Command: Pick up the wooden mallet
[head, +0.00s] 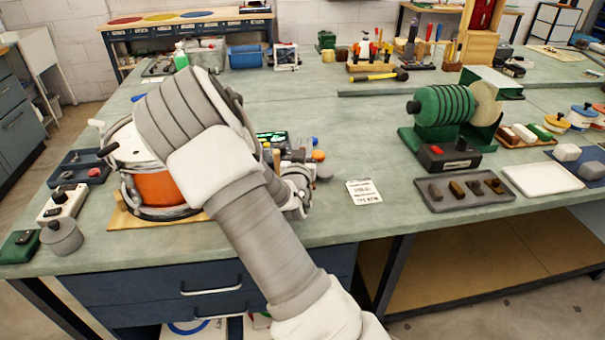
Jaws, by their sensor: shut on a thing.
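My arm reaches from the lower right over an orange drum (160,188), and my gripper (298,190) is low over the bench just right of it. The gripper is shut, but the forearm and wrist hide most of the jaws and what they hold. A thin upright piece of light wood (277,158) shows beside the wrist; it looks like part of the wooden mallet. The mallet's head and its contact with the jaws cannot be made out.
A white printed card (363,192) lies right of the gripper. Farther right are a green motor-like machine (443,106), a grey tray (466,201) of small blocks and an empty white tray (541,179). Small items crowd behind the wrist. The bench (335,105) is clear in the middle.

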